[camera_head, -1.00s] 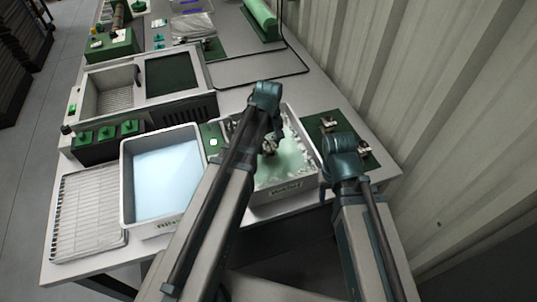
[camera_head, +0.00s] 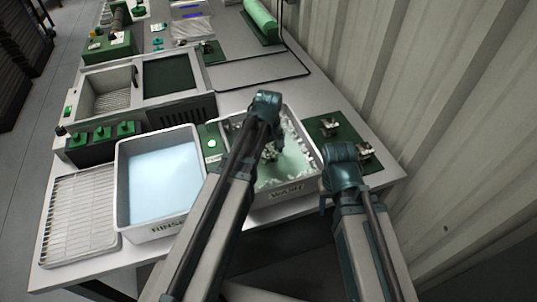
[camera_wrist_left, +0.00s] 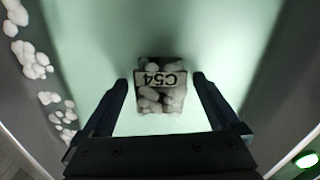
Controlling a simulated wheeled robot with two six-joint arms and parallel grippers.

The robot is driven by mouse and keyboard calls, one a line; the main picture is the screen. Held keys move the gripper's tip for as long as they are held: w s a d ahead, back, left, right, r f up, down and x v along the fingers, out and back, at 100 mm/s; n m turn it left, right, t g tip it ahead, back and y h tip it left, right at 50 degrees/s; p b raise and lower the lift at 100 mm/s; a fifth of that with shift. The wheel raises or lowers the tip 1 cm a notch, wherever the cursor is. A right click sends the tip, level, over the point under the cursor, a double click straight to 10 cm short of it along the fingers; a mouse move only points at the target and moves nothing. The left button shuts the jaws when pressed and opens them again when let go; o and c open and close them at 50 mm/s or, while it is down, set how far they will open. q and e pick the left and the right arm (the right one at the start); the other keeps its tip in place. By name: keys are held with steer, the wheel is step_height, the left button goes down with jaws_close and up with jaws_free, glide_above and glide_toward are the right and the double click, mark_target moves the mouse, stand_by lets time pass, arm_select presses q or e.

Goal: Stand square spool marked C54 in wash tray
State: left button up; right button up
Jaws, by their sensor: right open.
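The square spool marked C54 (camera_wrist_left: 160,98) lies in the wash tray (camera_head: 285,192), among pale green liquid and white foam. Its label reads upside down in the left wrist view, and white foam lumps cover part of it. My left gripper (camera_wrist_left: 160,80) is open, with one finger on each side of the spool and a gap on both sides. In the head view my left arm hides part of the tray, and the spool is not clear there. My right gripper (camera_head: 323,203) is open and empty at the tray's right front corner, mostly hidden by its wrist.
The rinse tray (camera_head: 160,180) with pale blue liquid stands left of the wash tray. A wire rack (camera_head: 80,212) lies at the far left. A green mat (camera_head: 345,140) with small metal parts is on the right, near the corrugated wall (camera_head: 440,100).

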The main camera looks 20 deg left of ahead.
mark_target(269, 152)
arm_select(q)
steer(key=shift+r, duration=0.1)
step_height(269, 152, up, 12)
steer(key=p, duration=1.3)
steer(key=s+d+m+y, duration=0.1)
steer(key=s+d+m, duration=0.9)
steer(key=s+m, duration=0.2)
steer(key=s, duration=0.2)
steer(key=shift+s+d+r+b, duration=0.15)
steer(key=shift+s+d+b, duration=0.05)
steer(key=shift+s+b, duration=0.15)
arm_select(e)
step_height(269, 152, up, 12)
steer(key=shift+r, duration=0.15)
